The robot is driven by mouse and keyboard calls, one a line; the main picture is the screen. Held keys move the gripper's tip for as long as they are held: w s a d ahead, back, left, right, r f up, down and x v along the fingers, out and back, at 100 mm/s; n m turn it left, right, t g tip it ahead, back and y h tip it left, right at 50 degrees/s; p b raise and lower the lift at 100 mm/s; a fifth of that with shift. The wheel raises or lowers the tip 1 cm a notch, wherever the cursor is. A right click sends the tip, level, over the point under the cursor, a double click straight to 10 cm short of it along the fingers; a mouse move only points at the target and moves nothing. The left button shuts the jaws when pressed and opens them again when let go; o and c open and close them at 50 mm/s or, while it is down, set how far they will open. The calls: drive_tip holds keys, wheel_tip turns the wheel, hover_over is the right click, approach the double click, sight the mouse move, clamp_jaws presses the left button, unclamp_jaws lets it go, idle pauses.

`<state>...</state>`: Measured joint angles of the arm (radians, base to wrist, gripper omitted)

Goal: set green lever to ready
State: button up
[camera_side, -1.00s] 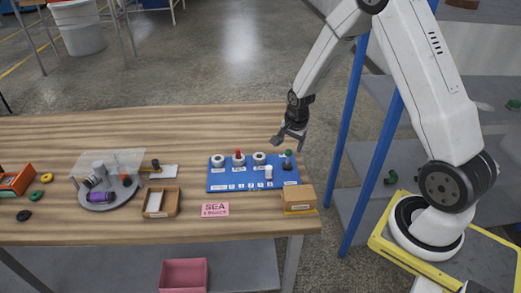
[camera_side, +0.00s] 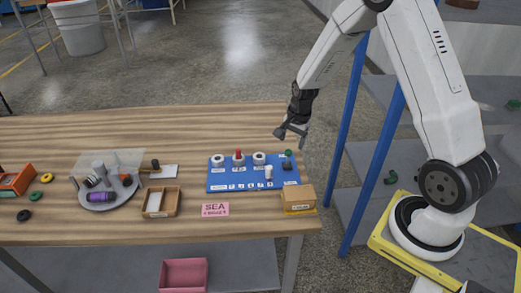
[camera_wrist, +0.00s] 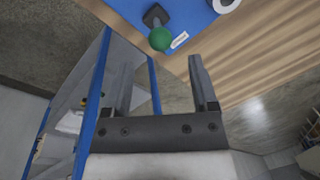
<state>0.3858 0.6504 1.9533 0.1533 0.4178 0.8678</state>
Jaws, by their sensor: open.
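The green lever has a round green knob (camera_side: 288,152) on a dark base (camera_side: 288,165), at the right end of the blue panel (camera_side: 232,178). In the wrist view the knob (camera_wrist: 160,39) shows just beyond the fingertips, beside a small white label (camera_wrist: 180,40) whose text I cannot read. The dark base (camera_wrist: 155,15) is near the panel's edge. My gripper (camera_side: 292,139) is open and empty, above and behind the lever, apart from it. In the wrist view its two fingers (camera_wrist: 162,62) are spread wide with nothing between them.
A cardboard box (camera_side: 298,198) stands in front of the lever. A blue rack post (camera_side: 352,150) rises right of the table.

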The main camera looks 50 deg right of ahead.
sight(287, 156)
drive_tip(key=shift+f, duration=0.1)
drive_tip(key=shift+w+f, duration=0.2)
drive_tip(key=shift+f, duration=1.05)
drive_tip(key=shift+w+f, duration=0.15)
drive_tip(key=shift+f, duration=1.1)
drive_tip(key=shift+w+f, duration=0.2)
drive_tip(key=shift+f, duration=1.05)
clamp_jaws()
